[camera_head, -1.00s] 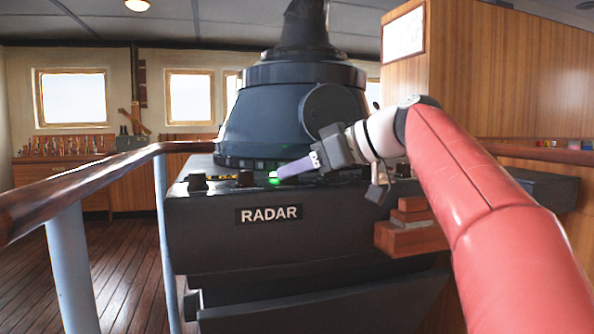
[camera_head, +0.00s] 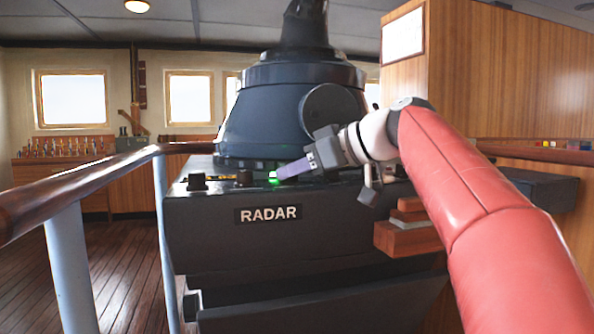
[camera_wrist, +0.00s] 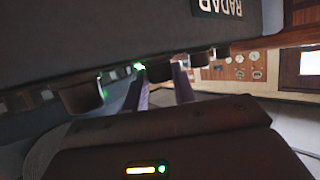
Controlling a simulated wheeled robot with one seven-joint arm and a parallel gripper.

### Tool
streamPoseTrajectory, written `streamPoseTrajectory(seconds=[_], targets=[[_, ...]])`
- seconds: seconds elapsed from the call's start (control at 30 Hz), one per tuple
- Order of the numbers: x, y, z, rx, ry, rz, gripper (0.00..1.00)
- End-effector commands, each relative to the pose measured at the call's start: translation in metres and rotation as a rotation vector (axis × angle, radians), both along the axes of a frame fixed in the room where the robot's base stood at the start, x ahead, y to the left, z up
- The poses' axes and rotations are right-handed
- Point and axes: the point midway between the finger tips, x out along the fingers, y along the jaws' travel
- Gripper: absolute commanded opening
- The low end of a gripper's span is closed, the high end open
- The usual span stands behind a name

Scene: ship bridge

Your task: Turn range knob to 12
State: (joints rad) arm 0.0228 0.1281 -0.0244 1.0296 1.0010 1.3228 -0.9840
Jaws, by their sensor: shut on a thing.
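The black radar console (camera_head: 340,225) carries a row of dark knobs along its top front edge. My gripper (camera_head: 279,178) reaches in from the right, its purple fingers low over the panel by a green light (camera_head: 273,180). In the wrist view its two fingers (camera_wrist: 163,82) are shut on a dark knob (camera_wrist: 159,71). The fingers hide this knob in the head view. I cannot read its label, its scale or its pointer, so I cannot tell its setting or whether it is the range knob.
Two other knobs, one far left (camera_head: 197,182) and one nearer my fingers (camera_head: 245,178), stand on the panel. Another knob (camera_wrist: 84,97) is close in the wrist view. A wooden handrail (camera_head: 90,185) runs at left. Wooden blocks (camera_head: 410,238) jut out below my wrist.

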Motion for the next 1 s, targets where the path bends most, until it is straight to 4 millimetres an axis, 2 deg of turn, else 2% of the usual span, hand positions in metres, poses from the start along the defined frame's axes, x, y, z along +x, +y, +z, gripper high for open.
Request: streamPoseTrajectory(seconds=[0.27, 0.7, 1.0], targets=[[-0.0039, 0.0025, -0.0014, -0.001, -0.005, -0.157, 0.04], [-0.007, 0.007, 0.0029, -0.001, -0.004, -0.523, 0.04], [-0.0072, 0.0088, 0.0024, -0.002, -0.002, -0.695, 0.04]])
